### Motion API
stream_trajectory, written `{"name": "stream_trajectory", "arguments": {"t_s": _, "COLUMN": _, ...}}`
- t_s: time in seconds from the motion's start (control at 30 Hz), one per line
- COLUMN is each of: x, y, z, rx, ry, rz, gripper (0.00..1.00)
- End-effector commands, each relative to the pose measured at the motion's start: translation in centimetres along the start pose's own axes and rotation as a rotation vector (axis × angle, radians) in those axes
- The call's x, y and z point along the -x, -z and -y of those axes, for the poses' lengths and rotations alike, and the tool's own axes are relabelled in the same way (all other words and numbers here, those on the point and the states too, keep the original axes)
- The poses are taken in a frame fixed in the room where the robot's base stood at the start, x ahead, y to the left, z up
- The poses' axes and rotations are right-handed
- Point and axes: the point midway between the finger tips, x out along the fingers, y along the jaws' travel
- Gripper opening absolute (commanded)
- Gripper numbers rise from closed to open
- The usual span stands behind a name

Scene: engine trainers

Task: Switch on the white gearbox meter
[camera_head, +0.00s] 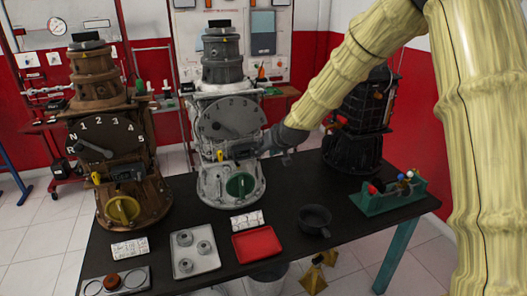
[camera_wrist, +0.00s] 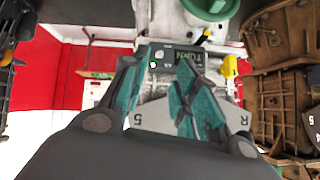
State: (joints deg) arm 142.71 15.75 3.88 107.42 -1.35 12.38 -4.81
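The white gearbox (camera_head: 225,110) stands upright on the dark table, between a brown gearbox and a black unit. It carries a grey dial plate, a yellow lever (camera_head: 220,155) and a green knob (camera_head: 240,184). Its meter (camera_head: 242,153) is a small dark box below the dial. In the wrist view, the meter (camera_wrist: 185,62) shows upside-down lettering and a small green spot; I cannot tell if it is lit. My gripper (camera_head: 272,146) is at the gearbox's right side. In the wrist view, its teal fingers (camera_wrist: 160,65) are apart, before the meter and partly covering it. Contact is unclear.
The brown gearbox (camera_head: 105,120) stands left, the black unit (camera_head: 358,125) right. A red tray (camera_head: 256,245), a grey tray (camera_head: 195,255), a dark pan (camera_head: 314,219) and a green tool holder (camera_head: 385,199) lie on the table (camera_head: 340,205). Bare tabletop lies right of the gearbox.

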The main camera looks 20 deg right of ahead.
Motion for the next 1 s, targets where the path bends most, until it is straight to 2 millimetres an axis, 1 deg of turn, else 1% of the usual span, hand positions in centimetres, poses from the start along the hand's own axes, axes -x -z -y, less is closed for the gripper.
{"name": "stream_trajectory", "arguments": {"t_s": 0.03, "x": 0.8, "y": 0.0, "z": 0.0, "rx": 0.000, "ry": 0.001, "rz": -0.001, "gripper": 0.29}}
{"name": "stream_trajectory", "arguments": {"t_s": 0.1, "x": 1.7, "y": 0.0, "z": 0.1, "rx": 0.000, "ry": 0.001, "rz": -0.001, "gripper": 0.29}}
{"name": "stream_trajectory", "arguments": {"t_s": 0.2, "x": 2.7, "y": 0.0, "z": 0.0, "rx": 0.000, "ry": 0.001, "rz": -0.001, "gripper": 0.29}}
{"name": "stream_trajectory", "arguments": {"t_s": 0.4, "x": 4.0, "y": -0.1, "z": 0.0, "rx": 0.000, "ry": 0.000, "rz": 0.000, "gripper": 0.29}}
{"name": "stream_trajectory", "arguments": {"t_s": 0.57, "x": 4.3, "y": 0.0, "z": 0.0, "rx": 0.000, "ry": 0.000, "rz": 0.000, "gripper": 0.29}}
{"name": "stream_trajectory", "arguments": {"t_s": 0.9, "x": 4.3, "y": -0.1, "z": 0.0, "rx": 0.000, "ry": 0.000, "rz": 0.001, "gripper": 0.29}}
{"name": "stream_trajectory", "arguments": {"t_s": 1.0, "x": 4.0, "y": -0.6, "z": 0.0, "rx": 0.000, "ry": -0.001, "rz": 0.007, "gripper": 0.29}}
